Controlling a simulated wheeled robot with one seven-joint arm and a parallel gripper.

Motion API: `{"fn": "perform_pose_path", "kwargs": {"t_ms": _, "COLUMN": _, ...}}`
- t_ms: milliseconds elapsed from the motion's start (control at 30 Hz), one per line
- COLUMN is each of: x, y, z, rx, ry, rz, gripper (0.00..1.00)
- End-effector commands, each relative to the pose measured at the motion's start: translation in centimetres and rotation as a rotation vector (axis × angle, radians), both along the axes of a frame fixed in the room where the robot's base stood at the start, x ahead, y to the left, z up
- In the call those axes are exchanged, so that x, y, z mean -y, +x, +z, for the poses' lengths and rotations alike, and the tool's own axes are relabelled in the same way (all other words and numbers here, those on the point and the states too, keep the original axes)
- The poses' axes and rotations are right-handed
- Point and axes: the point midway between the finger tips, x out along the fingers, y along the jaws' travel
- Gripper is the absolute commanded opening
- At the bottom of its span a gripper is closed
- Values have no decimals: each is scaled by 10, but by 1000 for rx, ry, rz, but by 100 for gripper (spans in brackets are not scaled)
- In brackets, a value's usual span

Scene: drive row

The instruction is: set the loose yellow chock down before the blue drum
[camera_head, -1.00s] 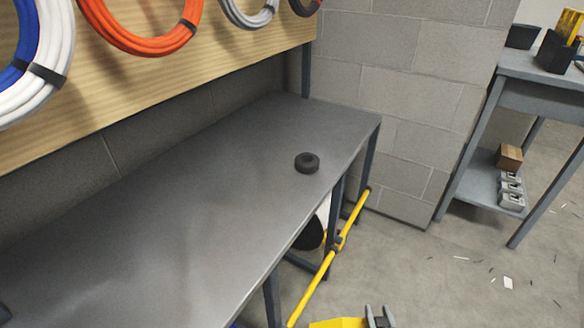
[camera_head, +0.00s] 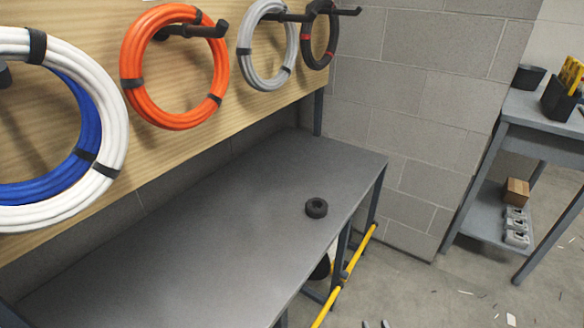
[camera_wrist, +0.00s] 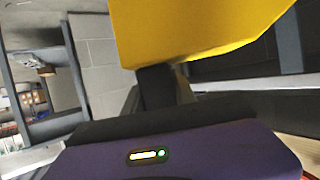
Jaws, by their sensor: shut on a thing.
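The yellow chock (camera_wrist: 200,30) fills the upper middle of the wrist view, close to the camera. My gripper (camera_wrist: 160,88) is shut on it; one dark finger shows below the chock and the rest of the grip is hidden. In the head view only the tips of my gripper (camera_head: 375,324) show at the bottom edge, and the chock is out of that picture. I cannot see the blue drum in either current view.
A grey workbench (camera_head: 190,240) bears a black ring (camera_head: 316,207). Yellow bars (camera_head: 358,255) run low beside its legs. Coiled hoses, one orange (camera_head: 128,85), hang on the wooden board above. A second table (camera_head: 545,130) stands at right. Open floor (camera_head: 430,295) lies between.

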Motion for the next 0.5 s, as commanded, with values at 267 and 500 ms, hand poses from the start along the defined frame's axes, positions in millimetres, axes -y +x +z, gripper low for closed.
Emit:
{"fn": "perform_pose_path", "kwargs": {"t_ms": 267, "x": 1, "y": -22, "z": 64, "rx": 1, "ry": 2, "rz": -4, "gripper": 0}}
{"fn": "perform_pose_path", "kwargs": {"t_ms": 500, "x": 1, "y": -38, "z": 104, "rx": 4, "ry": -1, "rz": -9, "gripper": 0}}
